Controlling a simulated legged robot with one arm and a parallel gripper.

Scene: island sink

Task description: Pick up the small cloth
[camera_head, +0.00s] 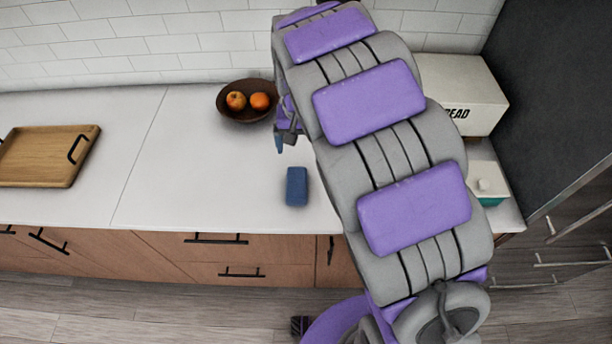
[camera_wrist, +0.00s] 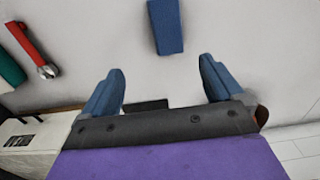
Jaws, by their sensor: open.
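The small cloth is a blue, folded, block-like piece (camera_head: 297,186) lying on the white countertop near its front edge. In the wrist view the cloth (camera_wrist: 166,26) is at the top centre, partly cut off by the frame. My gripper (camera_wrist: 161,76) has its two blue fingers spread apart with nothing between them. The cloth lies beyond the fingertips, roughly in line with the gap. In the head view my gripper (camera_head: 286,140) is partly hidden by my arm and is farther back on the counter than the cloth.
A brown bowl with fruit (camera_head: 230,108) stands behind the gripper. A wooden tray (camera_head: 45,160) is at the left. A bread box (camera_head: 462,90) and a lidded dish (camera_head: 487,186) stand at the right. A red object (camera_wrist: 28,42) shows in the wrist view. The counter left of the cloth is clear.

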